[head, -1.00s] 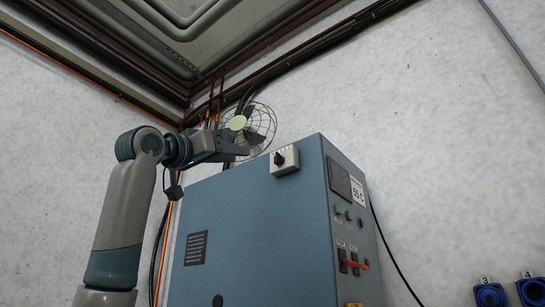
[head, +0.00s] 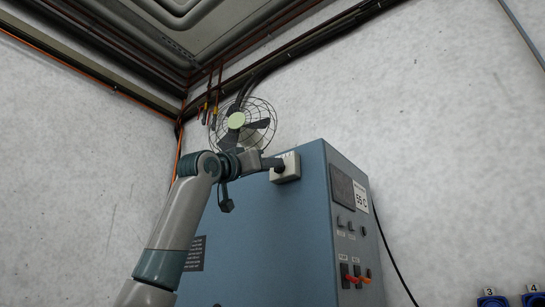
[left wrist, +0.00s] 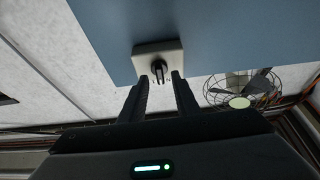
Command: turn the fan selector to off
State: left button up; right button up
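The fan selector is a black knob on a pale square plate (head: 291,167) near the top of the blue cabinet's side. My left gripper (head: 276,163) is right at the plate in the head view, covering part of the knob. In the left wrist view the selector knob (left wrist: 159,68) shows just beyond and between the tips of my left gripper (left wrist: 162,80). The fingers are apart with nothing between them but the knob's lower end near the tips. I cannot tell if they touch it. The fan (head: 238,121) is on the wall behind. My right gripper is out of view.
The blue cabinet (head: 262,225) fills the middle. Blue sockets (head: 492,301) are at lower right. Pipes and cables run along the wall top.

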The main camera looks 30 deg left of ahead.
pick_arm(q)
jog(key=shift+p+x, duration=0.4)
jog(key=shift+x, duration=0.7)
jog(key=c, duration=0.7)
